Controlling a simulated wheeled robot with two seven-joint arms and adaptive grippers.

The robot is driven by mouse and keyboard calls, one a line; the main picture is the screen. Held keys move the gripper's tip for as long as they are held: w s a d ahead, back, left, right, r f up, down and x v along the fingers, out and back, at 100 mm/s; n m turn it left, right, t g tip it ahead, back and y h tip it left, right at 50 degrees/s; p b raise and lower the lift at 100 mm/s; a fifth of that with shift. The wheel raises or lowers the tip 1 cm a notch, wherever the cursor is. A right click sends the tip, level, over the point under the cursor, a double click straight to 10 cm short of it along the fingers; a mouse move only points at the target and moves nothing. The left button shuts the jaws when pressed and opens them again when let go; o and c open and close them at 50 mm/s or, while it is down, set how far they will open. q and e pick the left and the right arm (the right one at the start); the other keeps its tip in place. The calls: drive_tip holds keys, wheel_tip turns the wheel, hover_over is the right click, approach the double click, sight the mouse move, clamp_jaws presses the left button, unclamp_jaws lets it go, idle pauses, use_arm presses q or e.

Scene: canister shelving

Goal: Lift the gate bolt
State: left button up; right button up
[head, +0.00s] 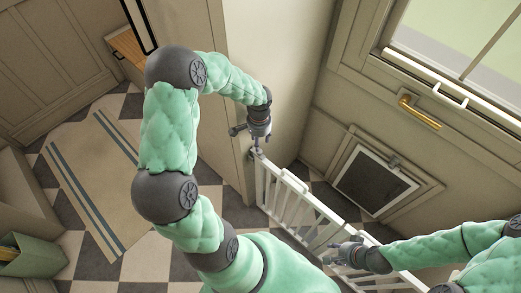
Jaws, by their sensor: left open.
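The white slatted gate (296,184) stands across the opening beside the beige wall, running from the upper left toward the lower right. My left gripper (257,142) is open at the top of the gate's far left end, next to the wall edge. The gate bolt is too small and too covered by that gripper to make out, and I cannot tell whether the fingers touch it. My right gripper (338,252) is beside the gate's nearer part, close to its top rail. Its fingers are too small to tell whether they are open or shut.
A door with a brass handle (420,113) and a dark pet flap (372,183) lies beyond the gate. A striped rug (88,178) covers the checkered floor at the left. A green bin (35,257) stands at the lower left.

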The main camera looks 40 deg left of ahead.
sight(258, 156)
use_arm(q)
wheel_tip(258, 156, down, 8)
drive_tip(key=shift+b, duration=1.15)
clamp_jaws()
